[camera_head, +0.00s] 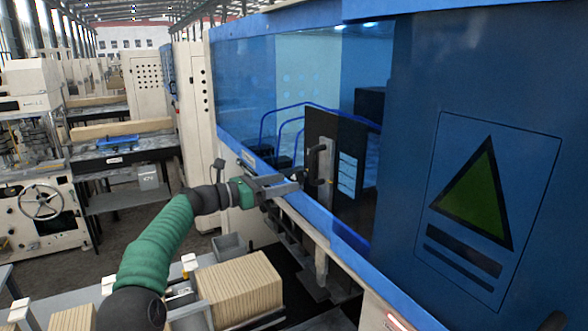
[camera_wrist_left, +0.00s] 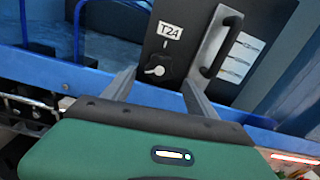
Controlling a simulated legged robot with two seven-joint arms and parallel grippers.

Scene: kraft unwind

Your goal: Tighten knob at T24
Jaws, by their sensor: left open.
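A dark panel (camera_head: 350,146) stands upright inside the blue machine's opening. It also shows in the left wrist view (camera_wrist_left: 195,72), with a white T24 label (camera_wrist_left: 171,30) at its top. Below the label is a small pale knob (camera_wrist_left: 156,70) with a dark centre. A black bar handle (camera_wrist_left: 216,46) on a grey plate is right of the knob. My left gripper (camera_head: 286,185) is in front of the panel at the opening's sill. In the wrist view its open, empty fingers (camera_wrist_left: 160,80) lie either side of the knob; contact cannot be told. The right gripper is out of view.
The blue machine wall (camera_head: 470,150) with a green triangle sign fills the right. The blue sill (camera_head: 325,218) runs below the panel. Blue hoses (camera_head: 290,108) curve behind the panel. A grey floor aisle is at left.

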